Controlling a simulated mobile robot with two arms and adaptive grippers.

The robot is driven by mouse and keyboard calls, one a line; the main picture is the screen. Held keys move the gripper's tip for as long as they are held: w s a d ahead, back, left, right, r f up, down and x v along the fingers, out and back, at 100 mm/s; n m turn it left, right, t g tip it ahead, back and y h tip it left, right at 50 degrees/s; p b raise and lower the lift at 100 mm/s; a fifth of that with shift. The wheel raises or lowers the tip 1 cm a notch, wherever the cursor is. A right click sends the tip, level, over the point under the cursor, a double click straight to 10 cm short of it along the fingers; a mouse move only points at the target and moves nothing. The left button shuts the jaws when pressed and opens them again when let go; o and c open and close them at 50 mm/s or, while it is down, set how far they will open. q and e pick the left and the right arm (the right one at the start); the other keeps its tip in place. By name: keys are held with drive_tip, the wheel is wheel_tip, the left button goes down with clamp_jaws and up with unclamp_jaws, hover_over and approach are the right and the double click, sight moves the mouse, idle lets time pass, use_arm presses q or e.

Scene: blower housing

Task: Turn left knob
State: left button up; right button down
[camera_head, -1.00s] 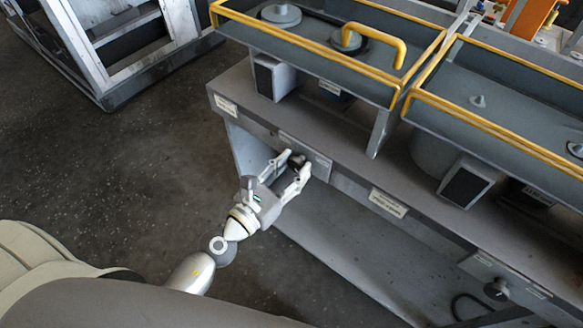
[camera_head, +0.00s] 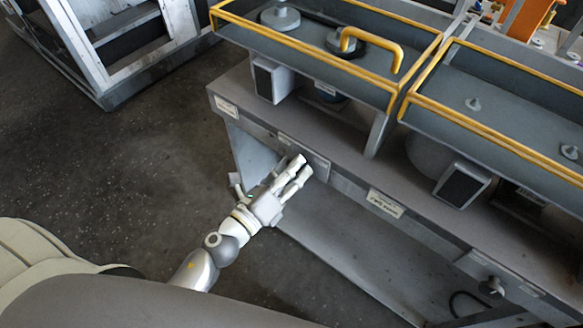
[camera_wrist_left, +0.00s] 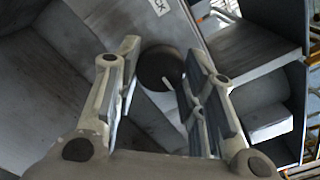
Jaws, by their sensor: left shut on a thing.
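The left knob is a dark round knob (camera_wrist_left: 158,68) with a pale pointer line, on the grey front panel. It shows in the left wrist view between the two fingers. In the head view the gripper's fingers hide it. My left gripper (camera_head: 300,167) reaches the panel under the bench edge, and its fingertips are shut on the knob. The fingers also show on both sides of the knob in the left wrist view (camera_wrist_left: 160,75). My right gripper is not in view.
The grey bench (camera_head: 350,178) carries yellow-railed trays (camera_head: 430,50) above. Another dark knob (camera_head: 490,286) sits on the panel at lower right. A grey metal frame (camera_head: 110,50) stands at upper left. The dark floor (camera_head: 120,165) left of the bench is clear.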

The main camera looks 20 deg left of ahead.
use_arm(q)
drive_tip(key=n+p, duration=0.2)
drive_tip(key=n, duration=0.4)
drive_tip(key=n+p, duration=0.2)
drive_tip(key=n, duration=0.3)
drive_tip(key=shift+r+n, duration=0.2)
drive_tip(key=shift+n, duration=0.2)
idle(0.3)
drive_tip(key=o, duration=1)
drive_tip(key=shift+f, duration=0.1)
drive_tip(key=v, duration=1.2)
